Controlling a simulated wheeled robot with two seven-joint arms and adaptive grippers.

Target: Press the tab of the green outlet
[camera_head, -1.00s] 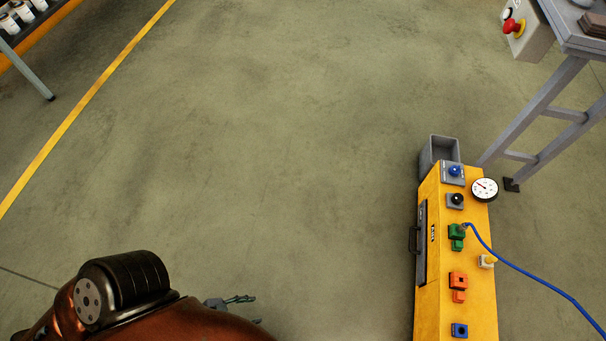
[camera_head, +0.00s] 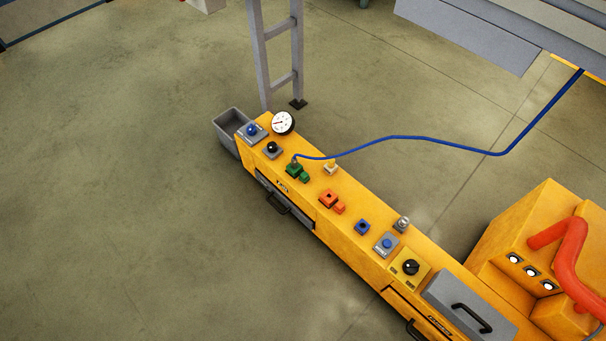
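The green outlet (camera_head: 293,170) sits on top of the long yellow cabinet (camera_head: 340,190), left of the picture's middle. Its small green tab (camera_head: 304,177) sticks out on its lower right side. A blue hose (camera_head: 400,138) is plugged into the green outlet and runs right and up toward the grey overhead structure. Neither of my grippers shows in the head view.
An orange outlet (camera_head: 328,197), a blue socket (camera_head: 362,227), buttons, a black knob (camera_head: 410,267) and a round gauge (camera_head: 283,123) share the cabinet top. A grey bin (camera_head: 229,126) stands at its far end. A yellow machine with a red pipe (camera_head: 568,250) is at right. Floor at left is clear.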

